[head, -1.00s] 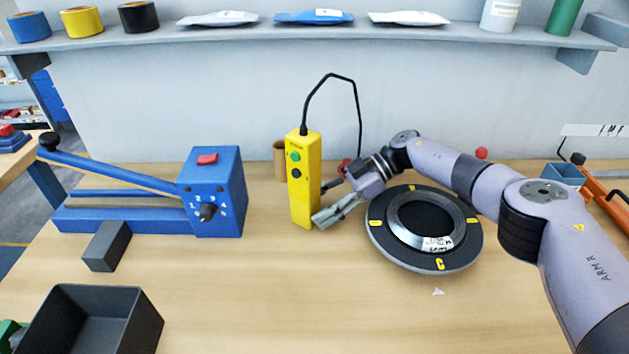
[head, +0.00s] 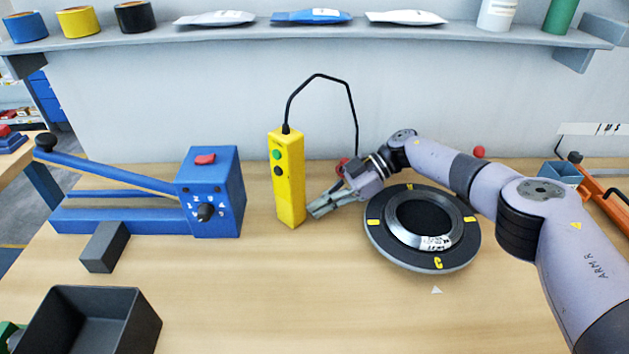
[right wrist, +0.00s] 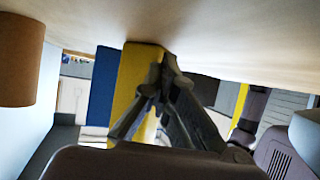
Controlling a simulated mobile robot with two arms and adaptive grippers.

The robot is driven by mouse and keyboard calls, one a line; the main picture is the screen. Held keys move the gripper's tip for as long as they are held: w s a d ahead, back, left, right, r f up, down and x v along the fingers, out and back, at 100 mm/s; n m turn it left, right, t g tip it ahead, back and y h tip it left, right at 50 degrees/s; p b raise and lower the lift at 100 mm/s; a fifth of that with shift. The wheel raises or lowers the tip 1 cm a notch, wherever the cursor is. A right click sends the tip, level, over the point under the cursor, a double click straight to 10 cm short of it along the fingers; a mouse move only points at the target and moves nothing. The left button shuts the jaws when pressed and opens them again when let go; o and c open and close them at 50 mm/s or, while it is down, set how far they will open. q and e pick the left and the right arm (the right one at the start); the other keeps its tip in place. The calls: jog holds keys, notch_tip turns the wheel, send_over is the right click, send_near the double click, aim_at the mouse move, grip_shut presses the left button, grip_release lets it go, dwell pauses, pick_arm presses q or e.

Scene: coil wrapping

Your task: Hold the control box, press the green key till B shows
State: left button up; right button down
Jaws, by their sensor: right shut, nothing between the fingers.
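The yellow control box (head: 288,200) stands nearly upright on the table, with a black cable rising from its top. Its green key (head: 277,155) sits above a black key (head: 279,171). My right gripper (head: 313,213) is shut and empty beside the box's lower right side; I cannot tell whether it touches. In the right wrist view the closed fingers (right wrist: 160,78) lie in front of the yellow box (right wrist: 133,72). The round turntable (head: 376,245) shows a yellow C at its front, by a white triangle (head: 436,290) on the table. My left gripper is not seen.
A blue lever device (head: 225,170) with a dial stands left of the box. A dark block (head: 104,250) and an open dark bin (head: 90,310) are at the front left. A brown tube (right wrist: 20,62) shows in the wrist view. The front middle of the table is clear.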

jog(key=c, duration=2.3)
grip_release()
jog(key=o, duration=1.5)
